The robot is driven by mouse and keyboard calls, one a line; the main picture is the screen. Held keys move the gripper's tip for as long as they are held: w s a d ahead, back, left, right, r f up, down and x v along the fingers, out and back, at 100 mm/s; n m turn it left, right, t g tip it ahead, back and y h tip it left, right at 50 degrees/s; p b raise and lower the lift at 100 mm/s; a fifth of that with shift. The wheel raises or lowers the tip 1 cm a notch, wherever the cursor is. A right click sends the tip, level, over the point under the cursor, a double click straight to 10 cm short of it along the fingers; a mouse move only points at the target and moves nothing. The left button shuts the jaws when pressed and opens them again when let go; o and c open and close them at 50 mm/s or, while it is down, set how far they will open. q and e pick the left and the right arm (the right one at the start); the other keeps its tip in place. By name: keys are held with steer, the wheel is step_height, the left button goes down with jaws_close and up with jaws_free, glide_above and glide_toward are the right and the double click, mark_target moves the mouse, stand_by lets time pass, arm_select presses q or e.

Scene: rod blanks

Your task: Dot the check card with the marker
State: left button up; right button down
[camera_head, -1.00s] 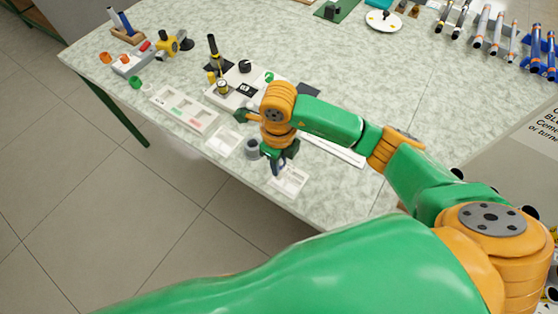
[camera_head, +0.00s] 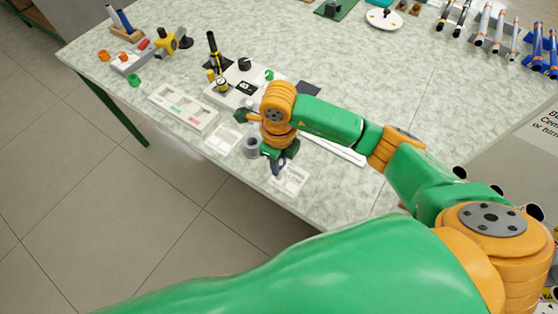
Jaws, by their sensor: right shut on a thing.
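My right gripper (camera_head: 277,165) points down beside the small white printed card (camera_head: 291,178) near the table's front edge, which I take to be the check card. The gripper is shut on a slim thing, probably the marker, mostly hidden by the fingers and wrist. The gripper overlaps the card's upper left edge in the view; whether the tip touches the card cannot be told. Marks on the card are too small to read. My left gripper is not in view.
A grey ring (camera_head: 252,147) and a pale square card (camera_head: 224,138) lie left of the gripper. A white compartment tray (camera_head: 184,110) lies further left. A black upright post (camera_head: 213,45) stands behind.

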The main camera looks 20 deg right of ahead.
stand_by(0.3)
steer(key=shift+r+p, duration=3.15)
steer(key=shift+r, duration=0.95)
steer(key=shift+f, duration=0.1)
